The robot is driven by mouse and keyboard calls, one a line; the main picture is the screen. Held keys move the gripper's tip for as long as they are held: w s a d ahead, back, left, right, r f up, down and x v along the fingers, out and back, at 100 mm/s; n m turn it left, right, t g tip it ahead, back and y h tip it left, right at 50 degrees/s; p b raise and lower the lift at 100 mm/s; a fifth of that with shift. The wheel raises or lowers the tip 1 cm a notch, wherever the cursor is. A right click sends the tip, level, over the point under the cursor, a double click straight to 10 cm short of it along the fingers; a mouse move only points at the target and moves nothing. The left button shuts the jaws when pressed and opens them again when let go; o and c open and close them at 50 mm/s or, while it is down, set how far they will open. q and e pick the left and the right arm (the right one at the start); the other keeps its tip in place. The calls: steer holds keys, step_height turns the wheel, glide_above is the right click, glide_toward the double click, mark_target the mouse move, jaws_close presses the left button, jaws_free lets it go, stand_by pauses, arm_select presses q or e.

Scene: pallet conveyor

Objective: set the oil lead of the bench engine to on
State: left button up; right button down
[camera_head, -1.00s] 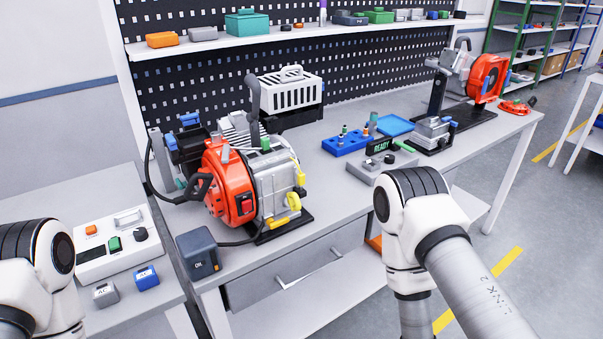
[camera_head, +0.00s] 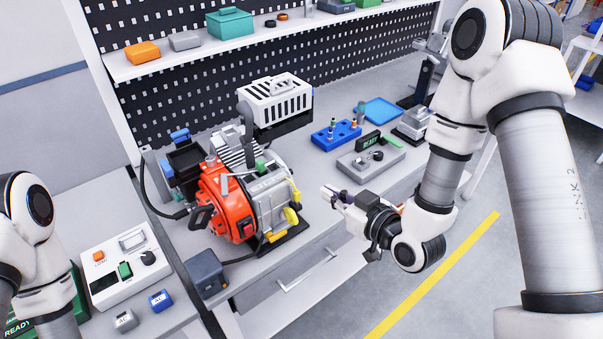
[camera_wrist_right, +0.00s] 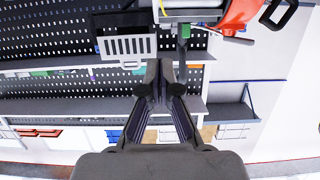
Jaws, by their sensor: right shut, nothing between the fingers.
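The bench engine has an orange-red housing (camera_head: 222,205), a grey body and yellow fittings (camera_head: 291,215). Its underside end shows at the top of the right wrist view (camera_wrist_right: 238,15). A dark lead (camera_head: 240,258) runs from its base to a dark blue-grey box (camera_head: 207,272), which carried an OIL label in the earlier view. I cannot read any on or off setting. My right gripper (camera_head: 328,195) is shut and empty, right of the engine and apart from it. Its fingers (camera_wrist_right: 165,72) also show in the right wrist view. My left arm shows at the left edge, its gripper out of view.
A control panel (camera_head: 125,265) and two small blocks are at lower left. A shelf (camera_head: 215,45) runs above.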

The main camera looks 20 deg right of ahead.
steer(key=w+f+b, duration=0.1)
steer(key=w, duration=0.2)
steer(key=p, duration=0.3)
glide_above(298, 197)
steer(key=s, duration=0.1)
step_height(298, 197, down, 2)
steer(key=f, duration=0.2)
steer(key=f+p, duration=0.1)
steer(key=shift+s+d+f, duration=0.15)
steer(key=shift+d+f, duration=0.25)
steer(key=shift+f, duration=0.2)
arm_select(q)
steer(key=shift+w+r, duration=0.15)
steer(key=shift+r, duration=0.35)
steer(key=shift+w+r, duration=0.15)
steer(key=shift+r, duration=0.35)
arm_select(e)
step_height(298, 197, down, 3)
steer(key=b, duration=0.2)
steer(key=shift+r+b, duration=0.15)
steer(key=shift+b, duration=0.2)
steer(key=shift+s+r, duration=0.15)
steer(key=shift+s, duration=0.05)
arm_select(q)
step_height(298, 197, down, 2)
steer(key=shift+s+f, duration=0.1)
steer(key=shift+f, duration=0.15)
